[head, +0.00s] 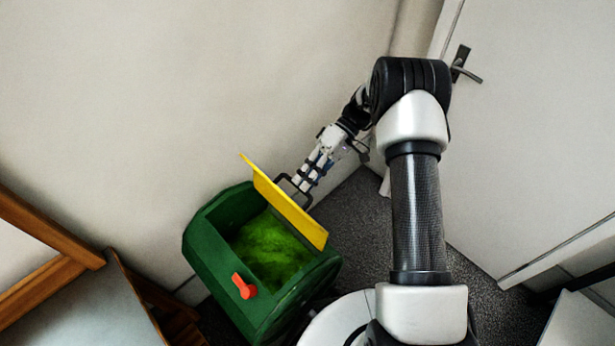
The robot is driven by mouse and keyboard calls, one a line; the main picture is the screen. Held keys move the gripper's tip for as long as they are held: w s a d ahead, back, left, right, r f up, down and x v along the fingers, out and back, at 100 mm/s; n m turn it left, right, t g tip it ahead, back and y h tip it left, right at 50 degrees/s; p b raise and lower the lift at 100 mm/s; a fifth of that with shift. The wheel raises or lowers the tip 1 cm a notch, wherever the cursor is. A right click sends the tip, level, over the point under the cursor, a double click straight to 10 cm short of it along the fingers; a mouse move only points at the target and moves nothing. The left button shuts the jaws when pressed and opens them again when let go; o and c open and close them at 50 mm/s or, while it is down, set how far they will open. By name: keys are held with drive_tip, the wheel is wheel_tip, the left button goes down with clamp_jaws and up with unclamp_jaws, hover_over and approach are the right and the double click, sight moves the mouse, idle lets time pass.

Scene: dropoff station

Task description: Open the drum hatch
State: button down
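A green drum (212,250) stands low in the middle of the head view, with green material (270,248) inside it. Its yellow hatch (285,205) is swung up and stands tilted along the right side of the opening. A red-orange handle (243,286) is on the drum's near side. My gripper (294,188) is at the back side of the yellow hatch, close to its upper edge. The hatch hides part of the fingertips, and I cannot tell whether they touch it or how far they are apart.
A plain wall (150,90) is behind the drum. A wooden frame (50,225) and a grey surface (90,310) are at the lower left. A white door (540,130) with a dark handle (462,66) is at the right.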

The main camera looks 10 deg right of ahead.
drive_tip(key=c, duration=2.3)
unclamp_jaws()
drive_tip(key=shift+s+a+r, duration=0.15)
drive_tip(key=shift+s+a, duration=0.15)
drive_tip(key=shift+a, duration=0.05)
drive_tip(key=o, duration=0.6)
drive_tip(key=shift+w, duration=0.1)
drive_tip(key=shift+o, duration=0.2)
drive_tip(key=shift+d, duration=0.1)
drive_tip(key=v, duration=1.2)
